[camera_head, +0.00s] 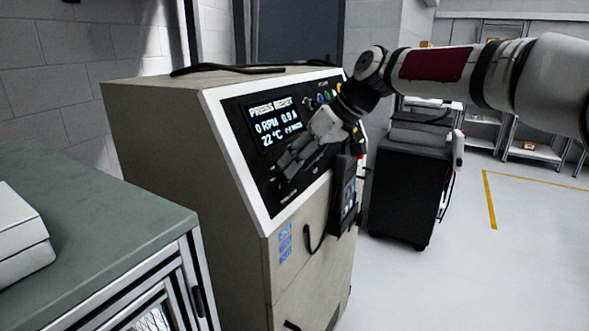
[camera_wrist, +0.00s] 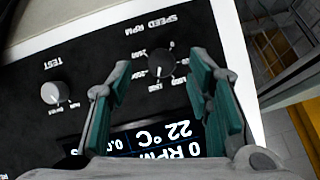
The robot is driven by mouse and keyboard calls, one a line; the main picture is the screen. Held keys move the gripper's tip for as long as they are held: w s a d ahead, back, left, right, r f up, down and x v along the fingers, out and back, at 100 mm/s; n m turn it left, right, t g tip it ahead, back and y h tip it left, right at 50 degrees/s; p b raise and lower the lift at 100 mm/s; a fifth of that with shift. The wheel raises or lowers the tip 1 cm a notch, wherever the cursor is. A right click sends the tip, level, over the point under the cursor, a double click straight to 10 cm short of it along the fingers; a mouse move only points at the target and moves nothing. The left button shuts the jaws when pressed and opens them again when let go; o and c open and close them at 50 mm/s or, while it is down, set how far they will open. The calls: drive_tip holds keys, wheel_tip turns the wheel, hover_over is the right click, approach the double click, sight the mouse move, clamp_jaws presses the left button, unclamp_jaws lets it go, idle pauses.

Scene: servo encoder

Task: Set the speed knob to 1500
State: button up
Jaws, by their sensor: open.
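The black speed knob (camera_wrist: 160,65) sits on the dark control panel under the label SPEED RPM, which appears upside down in the wrist view. Numbers ring the knob; its pointer setting is too small to tell. My gripper (camera_wrist: 161,74) is open, with its green-padded fingers on either side of the knob in that view. I cannot tell whether they touch it. In the head view my gripper (camera_head: 285,166) is in front of the lower panel and hides the knob.
A grey TEST knob (camera_wrist: 55,93) is to the left in the wrist view. Coloured buttons (camera_head: 323,97) sit at the panel's upper right. A dark handheld box (camera_head: 343,195) hangs on the cabinet's (camera_head: 165,150) front. A green-topped bench (camera_head: 95,225) stands at left.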

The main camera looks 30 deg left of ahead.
drive_tip(key=v, duration=0.9)
drive_tip(key=shift+d+r, duration=0.1)
drive_tip(key=s+d+f+m+t+h, duration=0.1)
drive_tip(key=s+d+m+t+h, duration=0.15)
drive_tip(key=s+d, duration=0.45)
drive_tip(key=s+d+f+m+t+h, duration=0.1)
drive_tip(key=s+d+f+m+h, duration=0.2)
drive_tip(key=d, duration=0.9)
drive_tip(key=s+d+m+t+h, duration=0.1)
drive_tip(key=s+d+m+h, duration=0.15)
drive_tip(key=s+d, duration=0.5)
drive_tip(key=s+d+f+m, duration=0.6)
drive_tip(key=s+d+f, duration=0.1)
drive_tip(key=s+d, duration=0.5)
drive_tip(key=shift+d+t+y, duration=0.3)
drive_tip(key=shift+d+t, duration=0.15)
drive_tip(key=shift+d, duration=0.05)
drive_tip(key=shift+f, duration=0.15)
